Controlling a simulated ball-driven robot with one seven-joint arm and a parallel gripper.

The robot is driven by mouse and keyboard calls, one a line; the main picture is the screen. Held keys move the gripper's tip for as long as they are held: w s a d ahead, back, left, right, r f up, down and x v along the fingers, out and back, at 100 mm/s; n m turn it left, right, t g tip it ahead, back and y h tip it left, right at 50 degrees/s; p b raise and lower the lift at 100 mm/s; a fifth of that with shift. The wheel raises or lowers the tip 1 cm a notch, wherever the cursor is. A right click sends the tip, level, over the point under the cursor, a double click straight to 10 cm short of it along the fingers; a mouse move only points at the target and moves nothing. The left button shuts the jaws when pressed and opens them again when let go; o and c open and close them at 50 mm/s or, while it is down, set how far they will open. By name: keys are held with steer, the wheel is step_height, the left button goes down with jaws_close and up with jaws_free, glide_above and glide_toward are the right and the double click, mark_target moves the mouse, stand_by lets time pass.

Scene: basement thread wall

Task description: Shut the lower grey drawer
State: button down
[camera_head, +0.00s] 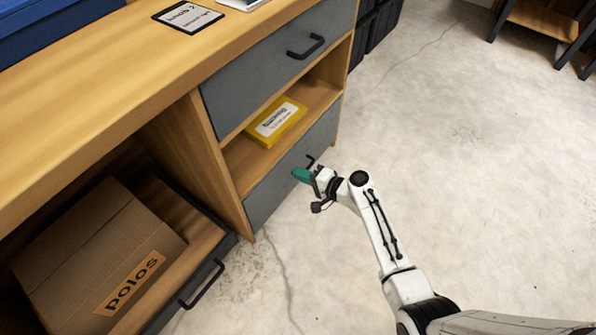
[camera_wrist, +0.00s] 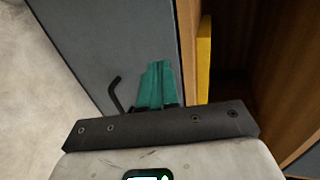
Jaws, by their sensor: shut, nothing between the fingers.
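The lower grey drawer (camera_head: 273,193) sits under an open shelf in the right section of the wooden cabinet. Its front looks about flush with the cabinet, and no open gap shows above it. Its black handle (camera_head: 310,161) is partly hidden behind my gripper. My gripper (camera_head: 299,175), with teal fingers, is shut and empty in front of this drawer, beside the handle. In the wrist view the teal fingers (camera_wrist: 156,83) lie against or just before the grey front (camera_wrist: 105,40), right of the handle (camera_wrist: 114,92). I cannot tell whether they touch it.
An upper grey drawer (camera_head: 275,65) looks shut. A yellow box (camera_head: 276,122) lies on the shelf between the drawers. At left, a pulled-out drawer (camera_head: 205,285) holds a cardboard box (camera_head: 95,255) marked "polos". The concrete floor (camera_head: 440,150) at right is clear.

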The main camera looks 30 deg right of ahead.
steer(key=p+v, duration=0.2)
steer(key=v, duration=0.7)
steer(key=shift+p, duration=0.35)
steer(key=shift+f, duration=0.1)
steer(key=s+a+n+g+y, duration=0.1)
steer(key=s+a+n+g, duration=0.6)
steer(key=s+a+n, duration=0.15)
steer(key=s+d+r+n+g+h, duration=0.2)
steer(key=s+r+n+g+h, duration=0.15)
steer(key=s, duration=0.45)
steer(key=s+d+r+n+g+h, duration=0.1)
steer(key=s+r+n+g+h, duration=0.15)
steer(key=s+r, duration=0.35)
step_height(320, 180, up, 31)
steer(key=s+p, duration=0.1)
steer(key=p, duration=3)
steer(key=shift+s+d+m, duration=0.3)
steer(key=shift+d+m, duration=0.05)
steer(key=shift+m, duration=0.1)
